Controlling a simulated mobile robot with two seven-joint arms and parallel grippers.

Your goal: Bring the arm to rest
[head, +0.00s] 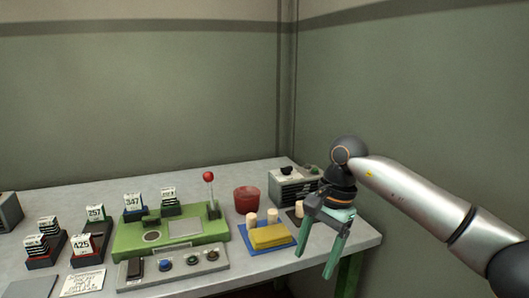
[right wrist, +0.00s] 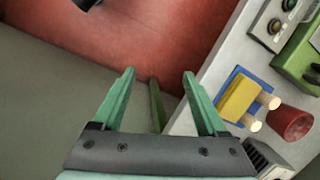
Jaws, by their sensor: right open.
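My right gripper (head: 321,260) hangs over the right front edge of the table, with its green fingers apart and nothing between them. In the right wrist view its fingers (right wrist: 160,85) point at the red floor beside the table edge. Cork stoppers (head: 252,220) stand at the back of a blue tray (head: 283,247) to the left of the gripper, and they also show in the right wrist view (right wrist: 267,100). Another cork (head: 299,208) stands on a dark pad close to the gripper. My left gripper is out of view.
A yellow sponge-like block (head: 270,236) lies on the tray. A red cup (head: 246,199) and a grey box (head: 293,187) stand behind. A green machine (head: 170,237) with a red-knobbed lever and a button panel (head: 172,267) are at centre. Numbered card holders stand left. Floor right of the table looks clear.

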